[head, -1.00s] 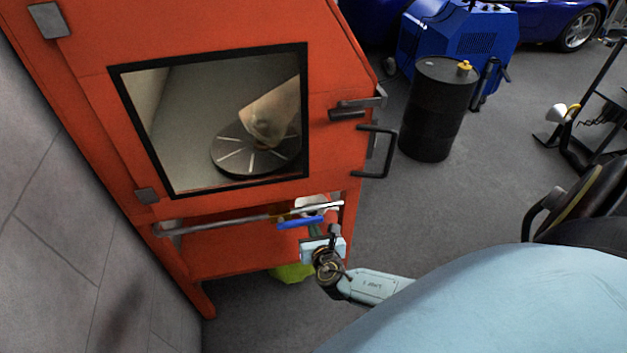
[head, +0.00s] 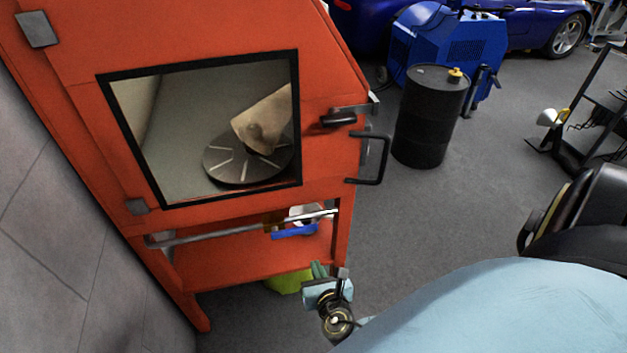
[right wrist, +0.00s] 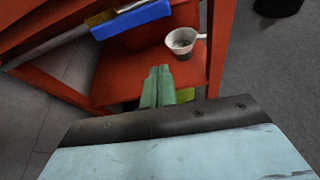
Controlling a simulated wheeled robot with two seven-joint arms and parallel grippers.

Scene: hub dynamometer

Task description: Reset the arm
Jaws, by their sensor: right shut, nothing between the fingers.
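A long grey metal arm (head: 205,236) runs across the open bay below the orange cabinet (head: 230,30), slanting up to the right. A blue piece (head: 294,231) lies along the arm near its right end. In the right wrist view the blue piece (right wrist: 132,20) is at top left. My right gripper (head: 317,268) is below and slightly right of the arm's right part. Its green fingers (right wrist: 159,70) are together and empty, apart from the blue piece in the wrist view. My left gripper is not in view.
A white cup-like vessel (right wrist: 183,40) stands on the orange lower shelf (right wrist: 130,65). The cabinet has a window (head: 175,130) and a black door handle (head: 375,158). A black drum (head: 430,115) stands to the right. The grey floor (head: 400,215) between is clear.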

